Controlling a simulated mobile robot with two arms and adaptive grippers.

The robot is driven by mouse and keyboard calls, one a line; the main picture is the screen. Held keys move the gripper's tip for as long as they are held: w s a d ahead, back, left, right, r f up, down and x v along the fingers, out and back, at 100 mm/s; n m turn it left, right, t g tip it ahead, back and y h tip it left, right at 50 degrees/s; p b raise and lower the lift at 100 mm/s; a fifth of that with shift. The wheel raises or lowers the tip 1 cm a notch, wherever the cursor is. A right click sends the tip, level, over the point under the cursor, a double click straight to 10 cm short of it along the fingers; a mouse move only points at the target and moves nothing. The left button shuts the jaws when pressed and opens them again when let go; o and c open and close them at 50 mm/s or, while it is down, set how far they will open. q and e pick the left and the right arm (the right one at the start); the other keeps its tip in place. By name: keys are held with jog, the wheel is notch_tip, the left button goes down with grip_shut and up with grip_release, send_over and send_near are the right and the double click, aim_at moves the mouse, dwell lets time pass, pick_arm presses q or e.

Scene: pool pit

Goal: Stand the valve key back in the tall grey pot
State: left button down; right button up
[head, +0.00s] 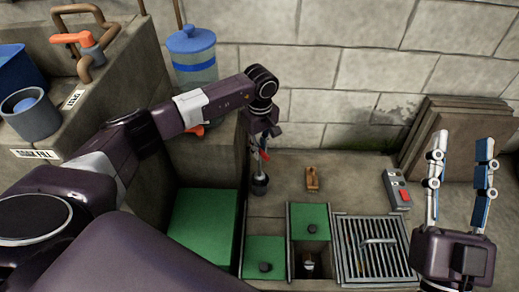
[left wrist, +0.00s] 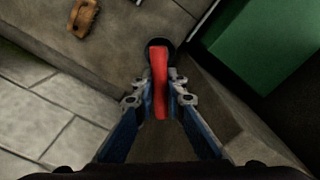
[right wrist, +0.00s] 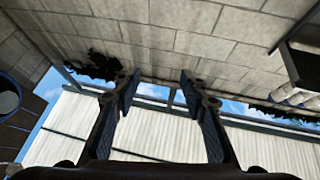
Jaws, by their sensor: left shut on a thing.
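My left gripper (head: 264,140) is shut on the red-handled valve key (head: 264,155), beside the wall of the raised ledge. In the left wrist view the red handle (left wrist: 159,85) lies between the two fingertips. A small dark grey round pot (head: 260,185) is directly below the key in the head view. In the left wrist view its dark rim (left wrist: 172,45) shows around the far end of the red handle. I cannot tell how deep the key's lower end is in it. My right gripper (head: 463,140) is open and empty, raised at the right.
Green panels (head: 205,222) and a metal grate (head: 375,250) cover the lower floor, with an open slot (head: 308,265) between. A wooden-handled brush (head: 312,179) and a grey box with a red button (head: 397,188) lie behind. Boards (head: 455,135) lean on the wall.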

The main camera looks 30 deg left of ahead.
pick_arm(q)
jog(key=shift+f, duration=0.3)
jog(key=shift+f+b, duration=0.4)
jog(key=shift+b, duration=0.1)
pick_arm(e)
jog(key=shift+s+d+r+t+y, duration=0.1)
jog(key=shift+s+r+t+y, duration=0.2)
jog(key=shift+s+r+t, duration=0.6)
jog(key=shift+s+d+r+t+y, duration=0.1)
jog(key=shift+s+r+t+y, duration=0.3)
jog(key=shift+s+r, duration=0.7)
jog(key=shift+w+r, duration=0.1)
jog(key=shift+w, duration=0.05)
jog(key=shift+r, duration=0.1)
